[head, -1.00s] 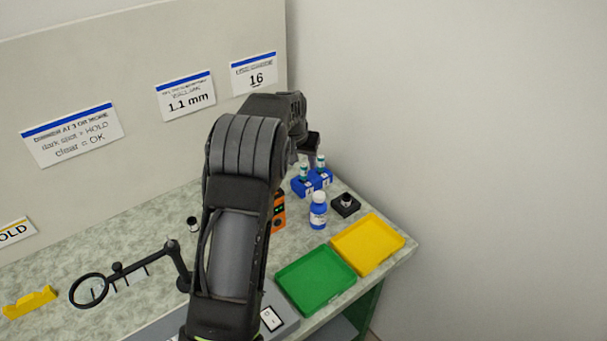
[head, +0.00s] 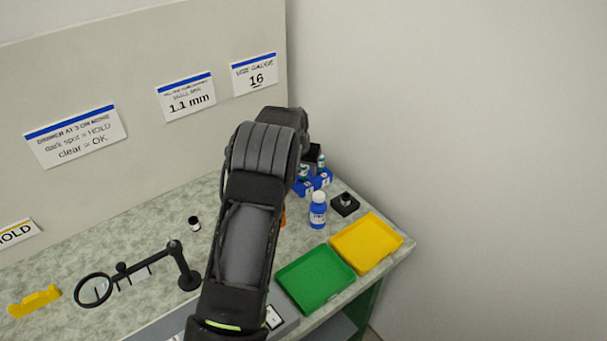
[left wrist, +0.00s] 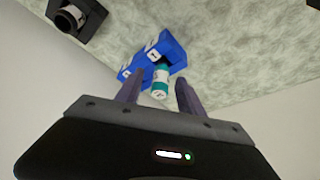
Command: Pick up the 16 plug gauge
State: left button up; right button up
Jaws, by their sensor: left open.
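Two blue holder blocks (head: 322,179) stand at the back of the bench, each with a teal-and-white plug gauge (head: 321,161) upright in it. My left gripper (head: 312,153) is over these blocks, and my arm partly hides them. In the left wrist view the open fingers (left wrist: 160,78) are on either side of one gauge (left wrist: 160,88), with gaps showing. The blue blocks (left wrist: 165,48) lie just beyond the fingertips. Their white labels are too small to read, so I cannot tell which gauge is the 16. My right gripper is not in view.
A blue bottle (head: 318,212) and a black fixture (head: 345,204) stand near the blocks. Green (head: 315,280) and yellow (head: 366,245) trays are in front. A magnifier stand (head: 188,270) is left of my arm. A wall sign (head: 254,75) reads 16.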

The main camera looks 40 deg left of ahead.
pick_arm(q)
jog(key=shift+c, duration=0.3)
grip_shut()
dwell(0.4)
